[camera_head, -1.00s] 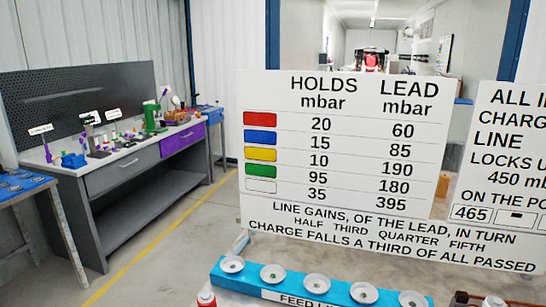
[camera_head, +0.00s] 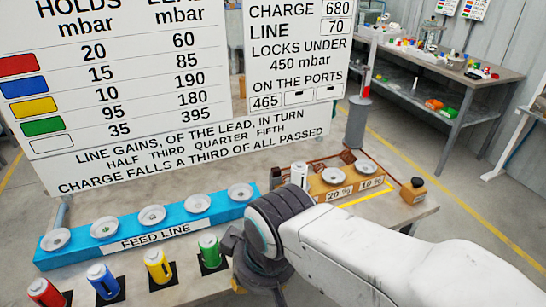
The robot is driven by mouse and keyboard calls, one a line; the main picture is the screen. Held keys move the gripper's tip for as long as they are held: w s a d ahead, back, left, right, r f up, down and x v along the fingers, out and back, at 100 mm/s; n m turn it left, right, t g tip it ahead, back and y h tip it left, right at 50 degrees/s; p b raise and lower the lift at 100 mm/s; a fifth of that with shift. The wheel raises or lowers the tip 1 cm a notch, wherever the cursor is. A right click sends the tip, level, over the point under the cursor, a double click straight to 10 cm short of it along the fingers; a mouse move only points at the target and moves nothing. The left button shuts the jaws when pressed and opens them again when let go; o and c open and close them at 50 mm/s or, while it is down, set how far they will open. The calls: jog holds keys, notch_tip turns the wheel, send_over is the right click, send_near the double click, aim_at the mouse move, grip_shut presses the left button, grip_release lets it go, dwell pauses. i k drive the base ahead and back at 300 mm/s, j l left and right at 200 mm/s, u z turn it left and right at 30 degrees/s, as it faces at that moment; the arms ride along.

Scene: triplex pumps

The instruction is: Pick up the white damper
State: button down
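A white cylinder (camera_head: 299,175), which looks like the white damper, stands upright just beyond my arm, at the left end of an orange block (camera_head: 318,190). Its lower part is hidden by my arm and the block. My gripper (camera_head: 240,283) hangs downward over the bench, right of the green damper and apart from the white one. Its fingers are dark and partly hidden by my wrist, so their opening is unclear. Red (camera_head: 46,292), blue (camera_head: 104,280), yellow (camera_head: 158,266) and green (camera_head: 210,252) dampers stand in a row on dark squares.
A blue feed line block (camera_head: 140,244) with several round pale seats lies behind the coloured dampers. A large sign board (camera_head: 190,150) stands behind it. The orange block carries two seats, marked 20 % and 10 %. A small orange-brown object (camera_head: 413,190) stands to its right.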

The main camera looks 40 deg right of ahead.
aim_at(299, 169)
jog(key=k+l+z, duration=0.1)
jog(key=z, duration=0.85)
jog(key=k+l, duration=0.05)
jog(key=k, duration=0.05)
